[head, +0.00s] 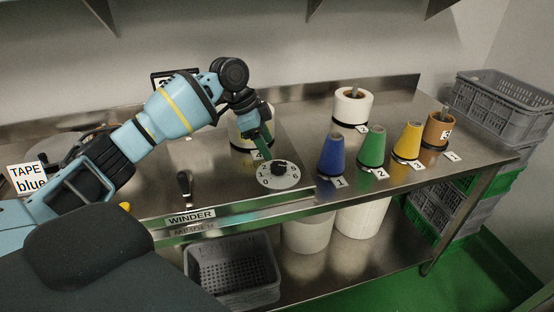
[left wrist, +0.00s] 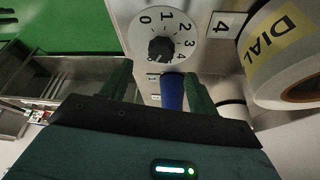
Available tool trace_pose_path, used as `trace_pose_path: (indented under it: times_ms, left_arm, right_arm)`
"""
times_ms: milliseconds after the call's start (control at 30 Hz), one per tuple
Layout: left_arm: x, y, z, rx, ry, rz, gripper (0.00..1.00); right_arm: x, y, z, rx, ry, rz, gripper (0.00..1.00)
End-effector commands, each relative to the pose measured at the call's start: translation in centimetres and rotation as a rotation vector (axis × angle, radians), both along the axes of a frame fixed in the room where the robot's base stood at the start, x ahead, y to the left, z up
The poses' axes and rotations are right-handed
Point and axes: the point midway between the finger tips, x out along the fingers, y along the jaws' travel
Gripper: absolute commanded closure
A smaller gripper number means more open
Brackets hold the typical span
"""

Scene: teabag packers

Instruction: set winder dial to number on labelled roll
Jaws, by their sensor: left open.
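The winder dial (head: 278,174) is a pale round plate with a black knob at the near edge of the bench. In the left wrist view the dial (left wrist: 160,35) shows numbers from 0 upward around the knob (left wrist: 160,48); I cannot tell which number the knob points at. My left gripper (head: 266,141) is open, its green fingers (left wrist: 158,82) apart and empty, just above and behind the dial. A white roll (head: 240,133) stands behind the gripper, partly hidden. In the left wrist view this roll (left wrist: 258,80) carries a yellow label reading DIAL; its number is out of sight.
Blue (head: 332,156), green (head: 371,147) and yellow (head: 407,141) cones stand right of the dial. A black-handled lever (head: 184,182) is left of the dial. A TAPE blue sign (head: 28,178) is far left.

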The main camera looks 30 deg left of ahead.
Motion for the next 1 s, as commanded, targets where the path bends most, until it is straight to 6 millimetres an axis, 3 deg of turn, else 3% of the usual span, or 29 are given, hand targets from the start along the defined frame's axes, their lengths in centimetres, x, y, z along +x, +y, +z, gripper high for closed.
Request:
trace_pose_path:
  times_ms: [400, 833, 1000]
  left_arm:
    - [1.2, -1.9, -5.4, 0.001, 0.003, -0.001, 0.4]
    - [1.4, -2.2, -6.2, 0.001, 0.001, -0.001, 0.4]
    - [1.4, -2.2, -6.2, 0.001, 0.001, -0.001, 0.62]
  right_arm:
    - [0.6, 0.2, 0.2, 0.006, -0.011, -0.005, 0.64]
    - [0.6, -0.1, 0.1, -0.002, -0.011, 0.004, 0.64]
    - [0.6, -0.1, 0.1, -0.004, -0.011, 0.006, 0.64]
